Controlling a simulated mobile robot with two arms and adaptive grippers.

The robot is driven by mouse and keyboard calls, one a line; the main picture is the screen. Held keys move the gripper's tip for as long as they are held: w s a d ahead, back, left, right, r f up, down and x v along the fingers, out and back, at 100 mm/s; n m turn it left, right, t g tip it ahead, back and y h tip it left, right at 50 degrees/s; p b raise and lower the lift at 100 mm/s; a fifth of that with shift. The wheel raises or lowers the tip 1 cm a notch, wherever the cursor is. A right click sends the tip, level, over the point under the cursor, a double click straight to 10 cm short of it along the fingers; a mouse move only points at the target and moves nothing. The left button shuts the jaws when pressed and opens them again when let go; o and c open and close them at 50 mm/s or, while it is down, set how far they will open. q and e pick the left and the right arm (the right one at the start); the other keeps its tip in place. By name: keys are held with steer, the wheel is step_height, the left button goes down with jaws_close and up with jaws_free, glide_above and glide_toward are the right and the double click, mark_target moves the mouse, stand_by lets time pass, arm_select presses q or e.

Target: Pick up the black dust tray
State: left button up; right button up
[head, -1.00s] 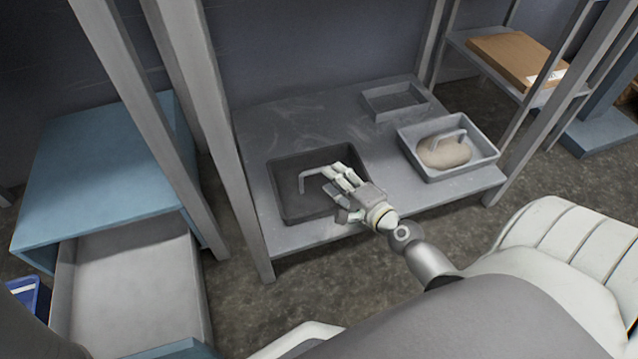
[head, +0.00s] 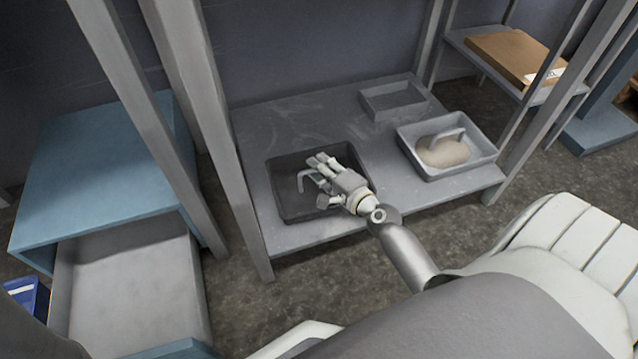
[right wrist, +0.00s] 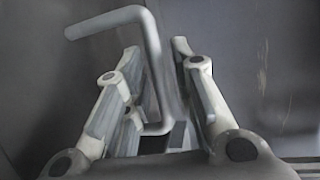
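The black dust tray (head: 290,206) lies on the low grey shelf, at its front left. A bent grey handle (head: 301,182) stands up from the tray. My right gripper (head: 312,168) is over the tray, right at the handle. In the right wrist view the handle (right wrist: 152,70) runs down between the open fingers of the right gripper (right wrist: 158,95), with gaps beside it. The gripper hides part of the tray and handle in the head view. My left gripper is not in view.
A grey tray (head: 484,163) with a beige lump and a handle stands at the shelf's right. An empty small tray (head: 395,115) is behind. Shelf posts (head: 205,95) rise at the left. A blue cabinet (head: 100,165) with an open drawer (head: 130,285) stands left.

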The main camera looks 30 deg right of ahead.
jaws_close()
steer(key=shift+r, duration=0.2)
